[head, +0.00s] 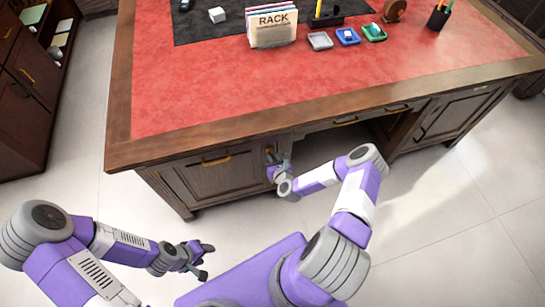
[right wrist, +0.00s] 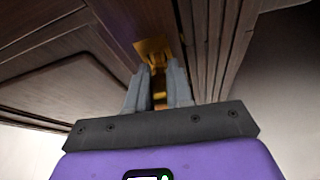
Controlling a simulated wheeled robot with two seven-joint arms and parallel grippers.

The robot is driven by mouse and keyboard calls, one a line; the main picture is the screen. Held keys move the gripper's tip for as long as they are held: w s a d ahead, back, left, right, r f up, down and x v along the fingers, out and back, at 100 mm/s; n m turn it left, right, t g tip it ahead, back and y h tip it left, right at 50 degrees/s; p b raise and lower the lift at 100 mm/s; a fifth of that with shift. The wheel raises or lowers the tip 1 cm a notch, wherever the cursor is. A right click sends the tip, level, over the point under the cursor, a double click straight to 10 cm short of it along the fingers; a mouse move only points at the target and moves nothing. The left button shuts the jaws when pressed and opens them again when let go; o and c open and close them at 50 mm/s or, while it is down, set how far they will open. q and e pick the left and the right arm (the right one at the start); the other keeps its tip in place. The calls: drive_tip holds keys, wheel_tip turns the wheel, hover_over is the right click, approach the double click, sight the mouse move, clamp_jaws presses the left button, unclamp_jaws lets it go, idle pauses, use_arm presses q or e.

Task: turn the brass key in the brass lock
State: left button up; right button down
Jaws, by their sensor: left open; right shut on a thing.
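The brass lock (right wrist: 154,48) is a yellow plate on the dark wooden front of the desk, seen in the right wrist view; in the head view it is a small brass spot (head: 269,150) under the desk's edge. The brass key (right wrist: 159,88) shows between the fingers of my right gripper (right wrist: 159,85), which is shut on it right at the plate. How far the key is turned I cannot tell. My right gripper also shows in the head view (head: 280,166) at the desk front. My left gripper (head: 205,261) is open and empty, low over the floor, away from the desk.
The desk top (head: 200,95) has a red leather surface with a rack (head: 272,28), small trays (head: 347,36) and a pen cup (head: 438,18) toward the back. A drawer handle (head: 216,161) is left of the lock. Open knee space lies right of it. The floor around is clear.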

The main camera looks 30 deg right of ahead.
drive_tip(key=shift+n+h+p, duration=0.5)
drive_tip(key=shift+n+p, duration=0.3)
drive_tip(key=shift+p, duration=0.7)
drive_tip(key=c, duration=0.9)
unclamp_jaws()
drive_tip(key=shift+c, duration=0.2)
drive_tip(key=p+v, duration=0.2)
drive_tip(key=v, duration=0.5)
drive_tip(key=shift+s+r+p, duration=0.15)
drive_tip(key=shift+s+p, duration=0.1)
drive_tip(key=shift+p, duration=0.15)
drive_tip(key=shift+a, duration=0.2)
